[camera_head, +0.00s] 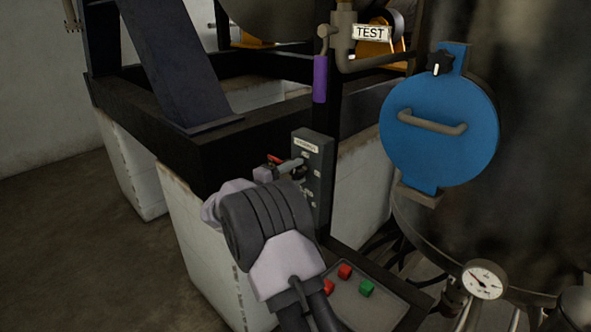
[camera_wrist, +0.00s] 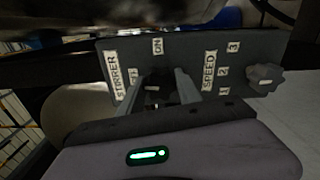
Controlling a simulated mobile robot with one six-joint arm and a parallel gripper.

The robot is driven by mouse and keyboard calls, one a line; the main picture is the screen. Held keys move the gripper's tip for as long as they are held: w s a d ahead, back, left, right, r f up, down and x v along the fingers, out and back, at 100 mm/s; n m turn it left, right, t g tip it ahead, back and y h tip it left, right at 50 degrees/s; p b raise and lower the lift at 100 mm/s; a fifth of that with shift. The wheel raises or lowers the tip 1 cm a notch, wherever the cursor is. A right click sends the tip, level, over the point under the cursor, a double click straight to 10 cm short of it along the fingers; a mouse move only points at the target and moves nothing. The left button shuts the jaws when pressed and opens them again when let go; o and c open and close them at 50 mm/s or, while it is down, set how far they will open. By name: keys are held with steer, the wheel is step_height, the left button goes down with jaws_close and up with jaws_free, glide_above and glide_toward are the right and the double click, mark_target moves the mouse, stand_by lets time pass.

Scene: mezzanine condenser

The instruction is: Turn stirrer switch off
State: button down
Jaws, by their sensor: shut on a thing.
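The grey control panel (camera_head: 322,180) stands upright on the dark frame post. In the wrist view the panel (camera_wrist: 190,48) carries the labels STIRRER, ON and SPEED, and a partly covered label beside the left finger. My gripper (camera_head: 299,166) reaches the panel's upper part. In the wrist view my gripper's two fingers (camera_wrist: 168,88) stand on either side of the black stirrer switch (camera_wrist: 152,84) and are shut on it. The fingers hide much of the switch, so I cannot tell which way it points.
A speed knob (camera_wrist: 264,78) sits beside the numbers 1, 2 and 3. A blue round hatch (camera_head: 440,140) and a pressure gauge (camera_head: 483,280) are on the tank at right. A button box (camera_head: 385,305) with red and green buttons is below the panel. Open floor lies left.

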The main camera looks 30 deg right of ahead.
steer(key=shift+n+p, duration=0.3)
steer(key=shift+n, duration=0.4)
steer(key=c, duration=0.8)
jaws_free()
steer(key=shift+c, duration=0.2)
steer(key=p+v, duration=0.3)
steer(key=v, duration=1.4)
steer(key=shift+a, duration=0.2)
steer(key=shift+s, duration=0.1)
